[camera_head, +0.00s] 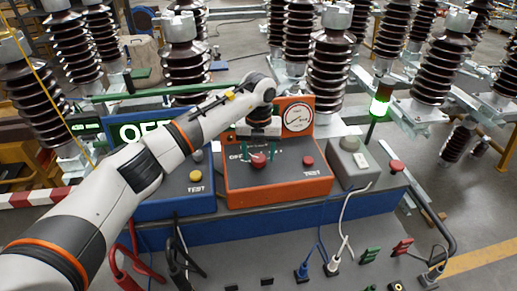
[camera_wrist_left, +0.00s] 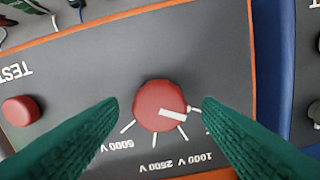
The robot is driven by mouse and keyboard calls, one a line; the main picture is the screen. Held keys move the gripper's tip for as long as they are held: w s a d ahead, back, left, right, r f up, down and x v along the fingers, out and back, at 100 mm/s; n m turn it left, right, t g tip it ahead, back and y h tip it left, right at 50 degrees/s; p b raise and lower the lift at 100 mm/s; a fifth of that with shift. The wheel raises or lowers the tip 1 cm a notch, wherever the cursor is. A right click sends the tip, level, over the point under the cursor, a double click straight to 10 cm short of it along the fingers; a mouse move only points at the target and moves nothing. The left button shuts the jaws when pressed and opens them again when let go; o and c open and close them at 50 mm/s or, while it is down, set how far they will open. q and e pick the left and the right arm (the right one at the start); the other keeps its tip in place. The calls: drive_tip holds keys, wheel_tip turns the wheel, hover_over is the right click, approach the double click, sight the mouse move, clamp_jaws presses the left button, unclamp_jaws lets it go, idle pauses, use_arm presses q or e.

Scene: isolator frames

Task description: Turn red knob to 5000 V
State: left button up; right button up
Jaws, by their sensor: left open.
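The red knob (camera_wrist_left: 158,105) is on the dark, orange-edged panel in the left wrist view. Its white pointer points right and slightly down, near the rightmost tick. The 5000 V mark (camera_wrist_left: 120,145) is at the lower left of the knob, with 2500 V and 1000 V further right; the rightmost tick's label is hidden by a finger. My left gripper (camera_wrist_left: 159,104) is open, its green fingers on either side of the knob with gaps. In the head view the knob (camera_head: 258,160) shows below my left gripper (camera_head: 259,149) on the orange unit (camera_head: 277,191). My right gripper is not in view.
A red TEST button (camera_head: 308,161) is to the knob's right, and a round gauge (camera_head: 297,117) stands behind. A blue unit (camera_head: 172,209) is at the left, a grey box (camera_head: 352,165) at the right. Cables and plugs lie in front; tall insulators stand behind.

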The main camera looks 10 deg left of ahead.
use_arm(q)
drive_tip(key=shift+f, duration=0.5)
drive_tip(key=c, duration=1)
